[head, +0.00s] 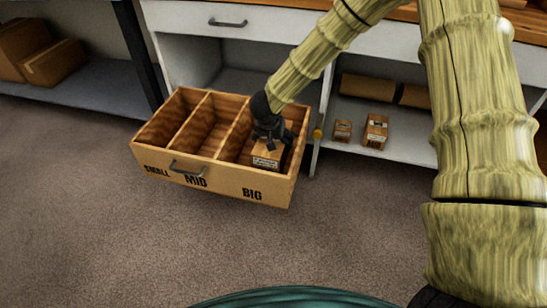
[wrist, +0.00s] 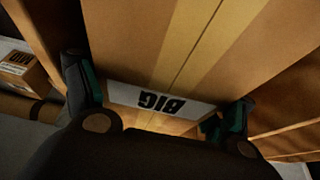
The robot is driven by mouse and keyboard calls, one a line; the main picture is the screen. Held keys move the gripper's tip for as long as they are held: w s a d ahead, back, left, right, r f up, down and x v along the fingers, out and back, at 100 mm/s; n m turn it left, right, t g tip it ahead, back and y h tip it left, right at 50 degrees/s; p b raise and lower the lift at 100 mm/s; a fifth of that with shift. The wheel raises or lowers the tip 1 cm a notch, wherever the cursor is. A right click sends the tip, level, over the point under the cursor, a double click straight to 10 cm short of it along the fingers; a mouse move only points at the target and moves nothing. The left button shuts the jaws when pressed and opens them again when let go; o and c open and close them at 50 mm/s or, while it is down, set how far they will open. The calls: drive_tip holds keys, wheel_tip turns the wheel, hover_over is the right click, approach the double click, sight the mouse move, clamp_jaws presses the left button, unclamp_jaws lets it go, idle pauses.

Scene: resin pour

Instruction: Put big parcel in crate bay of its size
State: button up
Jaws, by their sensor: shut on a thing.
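The big parcel (head: 266,157) is a brown carton with a white label. In the wrist view the parcel (wrist: 175,50) fills the middle, with tape along it and a label reading BIG. My gripper (head: 270,138) is shut on the parcel, with a finger on each side in the wrist view (wrist: 155,105). The parcel is down inside the BIG bay of the wooden crate (head: 218,178), the right of its three bays. The SMALL and MID bays look empty. Whether the parcel touches the bay floor is hidden.
A small parcel (head: 342,130) and a middle-sized parcel (head: 376,131) stand on the low shelf right of the crate. Brown boxes (head: 54,62) sit on a shelf at the left. The carpet (head: 130,240) in front of the crate is clear.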

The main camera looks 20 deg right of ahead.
sight(274, 161)
drive_tip(key=shift+f+b, duration=1.5)
drive_tip(key=shift+f, duration=1.5)
drive_tip(key=shift+f, duration=0.1)
drive_tip(key=o, duration=1.9)
drive_tip(key=p+v, duration=0.5)
drive_tip(key=v, duration=0.7)
drive_tip(key=shift+s+p, duration=0.1)
drive_tip(key=shift+p, duration=0.3)
